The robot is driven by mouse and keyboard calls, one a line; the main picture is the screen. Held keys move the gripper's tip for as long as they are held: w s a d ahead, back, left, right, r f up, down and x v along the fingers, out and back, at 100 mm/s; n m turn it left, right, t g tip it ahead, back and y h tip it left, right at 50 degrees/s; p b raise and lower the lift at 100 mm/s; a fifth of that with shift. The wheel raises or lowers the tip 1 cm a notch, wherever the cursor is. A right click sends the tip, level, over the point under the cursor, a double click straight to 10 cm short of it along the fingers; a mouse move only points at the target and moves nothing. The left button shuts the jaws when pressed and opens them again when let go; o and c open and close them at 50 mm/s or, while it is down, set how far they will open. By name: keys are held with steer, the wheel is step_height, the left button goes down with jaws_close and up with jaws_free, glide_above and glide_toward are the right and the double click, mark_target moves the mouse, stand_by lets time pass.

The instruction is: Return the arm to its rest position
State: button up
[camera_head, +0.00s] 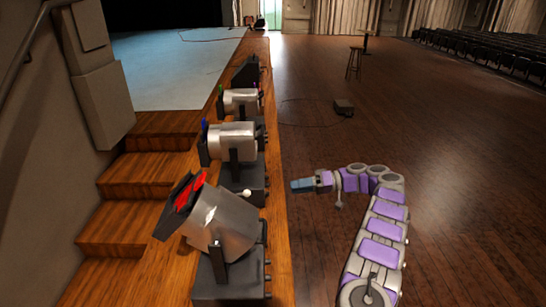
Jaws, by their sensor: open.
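My arm rises from the bottom right of the picture, bends at its top and points left. My gripper (301,185) is at its end, over the wooden floor just right of the raised wooden ledge. It looks empty, with nothing held between its fingers. The fingers are small in the picture and seen from the side. Several stage lights stand in a row on the ledge. The nearest silver light (222,222), with red flaps, is tilted and stands left of and below my gripper. A second silver light (232,142) stands upper left of it, apart from it.
A third light (241,101) stands farther along the ledge (281,255). Wooden steps (145,175) and the stage (180,70) lie left. A stool (354,63) and a small dark box (343,107) with a cable are on the floor. Seats (490,55) line the back right. The right floor is clear.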

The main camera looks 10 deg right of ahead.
steer(key=s+a+r+m+g+h, duration=0.1)
steer(key=s+a+r+g+h, duration=0.1)
steer(key=s+a+r, duration=0.55)
steer(key=s+a+r+m+g+h, duration=0.1)
steer(key=s+a+r+m, duration=0.2)
steer(key=a, duration=0.7)
steer(key=s+a+g+h, duration=0.1)
steer(key=s+a+h, duration=0.15)
steer(key=s, duration=0.55)
steer(key=s+a+g+h, duration=0.1)
steer(key=s+h, duration=0.2)
steer(key=s, duration=0.6)
steer(key=s+d+f+h, duration=0.2)
steer(key=s+d, duration=0.1)
steer(key=s, duration=0.5)
steer(key=s+d+f+h, duration=0.2)
steer(key=s+d+h, duration=0.1)
steer(key=s, duration=0.6)
steer(key=s+d+f+h, duration=0.2)
steer(key=s+d, duration=0.1)
steer(key=s, duration=0.5)
steer(key=shift+s+d+f, duration=0.15)
steer(key=shift+s+f, duration=0.05)
steer(key=shift+s, duration=0.05)
steer(key=shift+h, duration=0.25)
